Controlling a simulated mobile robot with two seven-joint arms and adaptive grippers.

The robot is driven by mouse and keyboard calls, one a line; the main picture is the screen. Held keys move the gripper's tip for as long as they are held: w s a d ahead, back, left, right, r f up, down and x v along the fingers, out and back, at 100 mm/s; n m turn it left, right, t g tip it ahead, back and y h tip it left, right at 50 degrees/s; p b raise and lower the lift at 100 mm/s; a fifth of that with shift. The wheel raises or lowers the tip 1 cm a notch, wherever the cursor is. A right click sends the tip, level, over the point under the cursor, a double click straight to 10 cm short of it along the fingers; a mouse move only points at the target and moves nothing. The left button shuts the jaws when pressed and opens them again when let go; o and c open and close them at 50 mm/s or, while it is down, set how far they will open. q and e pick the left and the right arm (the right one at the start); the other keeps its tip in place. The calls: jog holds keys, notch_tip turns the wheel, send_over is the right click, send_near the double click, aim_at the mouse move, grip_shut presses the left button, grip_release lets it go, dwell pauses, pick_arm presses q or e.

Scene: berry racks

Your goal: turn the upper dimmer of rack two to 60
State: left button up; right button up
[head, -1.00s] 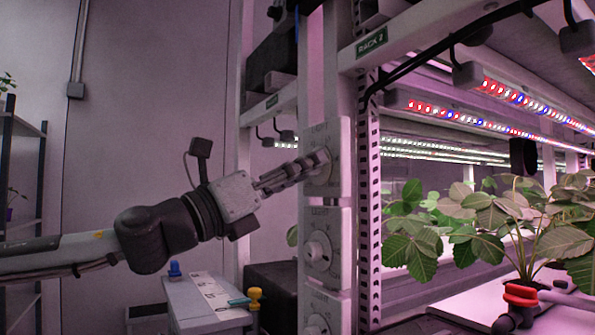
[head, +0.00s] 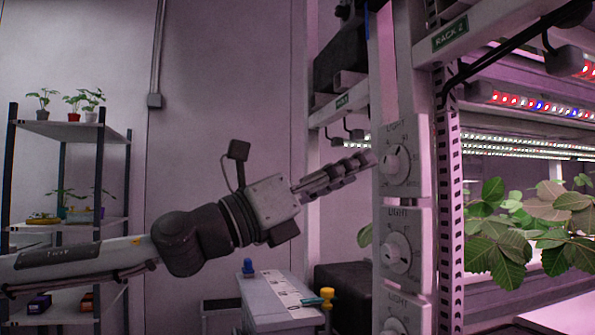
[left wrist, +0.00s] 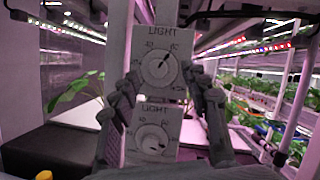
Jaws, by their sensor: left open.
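The upper dimmer (head: 399,165) is a white round dial on a panel marked LIGHT, on the post beside the RACK 2 sign (head: 450,35). In the left wrist view the upper dimmer (left wrist: 160,69) faces me, its dark pointer line aimed up and right; the scale figures are too small to read surely. My left gripper (head: 364,161) is open and empty, its fingertips just left of the dial and apparently clear of it. In the left wrist view the left gripper's fingers (left wrist: 166,86) stand on either side of the panel. My right gripper is not in view.
Two more LIGHT dials sit below, a middle one (head: 398,255) and a lower one (head: 396,326). A grey cabinet (head: 262,290) with blue and yellow knobs stands below my arm. Leafy plants (head: 530,225) fill the rack at right. A shelf (head: 70,130) stands far left.

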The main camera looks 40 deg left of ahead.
pick_arm(q)
jog(key=s+a, duration=0.3)
jog(key=s, duration=0.4)
dwell(0.7)
